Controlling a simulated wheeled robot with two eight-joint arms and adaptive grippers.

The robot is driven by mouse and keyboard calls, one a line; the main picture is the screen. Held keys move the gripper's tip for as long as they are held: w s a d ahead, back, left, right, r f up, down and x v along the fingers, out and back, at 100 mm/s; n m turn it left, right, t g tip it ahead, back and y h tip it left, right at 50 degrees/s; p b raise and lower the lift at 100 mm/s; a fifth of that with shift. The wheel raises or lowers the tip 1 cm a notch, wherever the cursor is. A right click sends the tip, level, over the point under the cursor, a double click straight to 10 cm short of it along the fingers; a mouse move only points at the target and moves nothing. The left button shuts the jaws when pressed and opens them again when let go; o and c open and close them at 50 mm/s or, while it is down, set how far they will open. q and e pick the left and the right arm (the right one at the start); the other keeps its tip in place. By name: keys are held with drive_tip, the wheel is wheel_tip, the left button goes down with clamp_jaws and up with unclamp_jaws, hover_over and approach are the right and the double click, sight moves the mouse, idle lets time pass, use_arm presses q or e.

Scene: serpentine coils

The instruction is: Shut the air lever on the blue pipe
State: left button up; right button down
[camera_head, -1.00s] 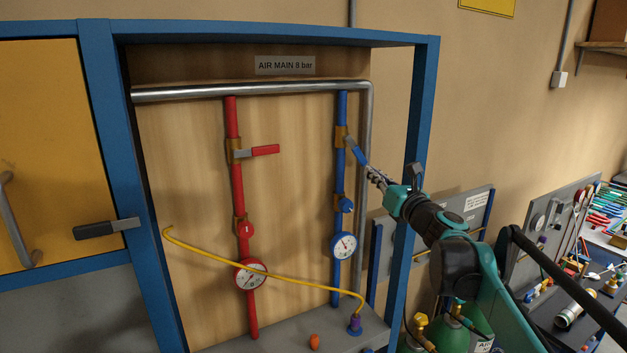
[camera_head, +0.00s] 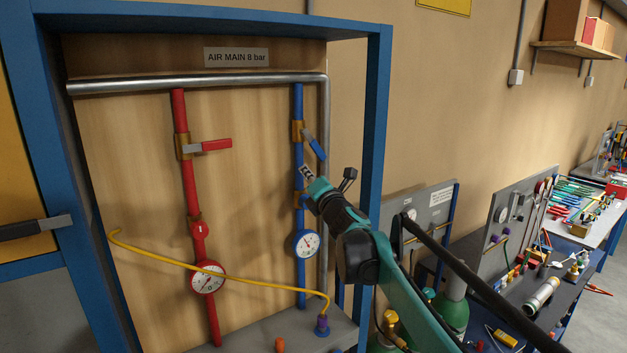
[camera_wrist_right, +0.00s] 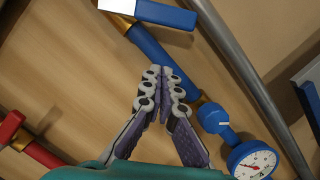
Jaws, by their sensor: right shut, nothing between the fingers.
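The blue pipe (camera_head: 299,225) hangs vertically from the grey main inside the blue-framed cabinet. Near its top is a brass valve with a blue air lever (camera_head: 315,146), which slants down and to the right, at an angle to the pipe. My right gripper (camera_head: 304,170) is shut and empty, just below the lever and in front of the pipe, apart from the lever. In the right wrist view the closed fingertips (camera_wrist_right: 163,76) point up toward the blue lever (camera_wrist_right: 165,13), with the blue pipe (camera_wrist_right: 160,52) behind them. My left gripper is not in view.
A red pipe (camera_head: 186,165) with a horizontal red lever (camera_head: 215,145) stands to the left. A blue-rimmed gauge (camera_head: 306,244) sits lower on the blue pipe. A yellow hose (camera_head: 220,269) crosses low. The cabinet's right post (camera_head: 376,130) stands near my right arm.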

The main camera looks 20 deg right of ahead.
sight(313, 144)
drive_tip(key=d+r, duration=0.1)
drive_tip(key=d+r+p, duration=0.1)
drive_tip(key=d, duration=0.1)
drive_tip(key=shift+w+d+r, duration=0.1)
drive_tip(key=shift+w+r, duration=0.15)
drive_tip(key=shift+w, duration=0.1)
drive_tip(key=shift+w, duration=0.1)
drive_tip(key=shift+d, duration=0.1)
